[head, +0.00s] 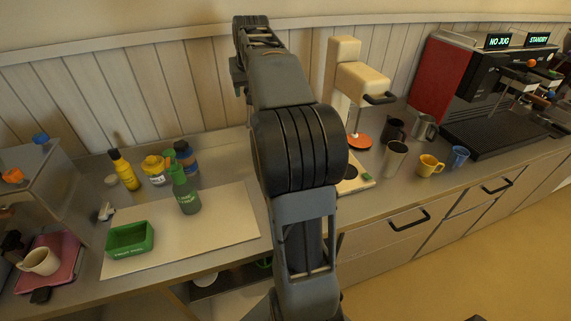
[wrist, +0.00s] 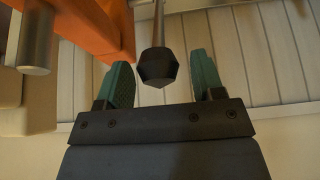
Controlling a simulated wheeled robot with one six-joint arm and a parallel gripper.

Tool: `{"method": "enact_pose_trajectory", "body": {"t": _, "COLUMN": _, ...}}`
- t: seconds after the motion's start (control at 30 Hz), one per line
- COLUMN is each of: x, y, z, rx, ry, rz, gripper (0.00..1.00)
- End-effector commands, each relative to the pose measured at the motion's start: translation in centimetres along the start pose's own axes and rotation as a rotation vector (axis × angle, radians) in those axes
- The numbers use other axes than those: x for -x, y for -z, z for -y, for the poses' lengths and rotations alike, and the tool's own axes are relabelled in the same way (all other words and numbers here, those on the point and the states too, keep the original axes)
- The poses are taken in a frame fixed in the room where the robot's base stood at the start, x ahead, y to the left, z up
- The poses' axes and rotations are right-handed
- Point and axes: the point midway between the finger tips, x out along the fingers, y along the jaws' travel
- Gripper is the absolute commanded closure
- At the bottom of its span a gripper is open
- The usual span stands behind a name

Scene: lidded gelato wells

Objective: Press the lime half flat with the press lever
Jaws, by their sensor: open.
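In the wrist view the two green fingers of my gripper (wrist: 164,84) are open. A black faceted knob (wrist: 157,67) on a thin rod shows between the fingertips, with gaps on both sides. It looks like the end of the press lever. An orange bar (wrist: 105,28) stands left of it, perhaps part of the press. In the head view my arm crosses the middle and hides my gripper and the knob. I cannot make out the lime half in either view.
A cream machine (head: 345,75) with a black handle stands right of my arm. Metal and coloured cups, including a yellow cup (head: 429,165), stand beside it. Bottles, a green box (head: 130,238) and a pale board (head: 232,226) lie left. A panelled wall (head: 130,90) is behind.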

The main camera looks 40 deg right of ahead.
Motion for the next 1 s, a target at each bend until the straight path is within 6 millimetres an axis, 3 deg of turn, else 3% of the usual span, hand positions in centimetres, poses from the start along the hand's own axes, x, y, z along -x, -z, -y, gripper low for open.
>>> {"method": "enact_pose_trajectory", "body": {"t": 0.5, "x": 5.3, "y": 0.0, "z": 0.0, "rx": 0.000, "ry": 0.000, "rz": 0.000, "gripper": 0.38}}
{"method": "enact_pose_trajectory", "body": {"t": 1.0, "x": 6.0, "y": -0.1, "z": 0.0, "rx": 0.000, "ry": 0.000, "rz": 0.000, "gripper": 0.38}}
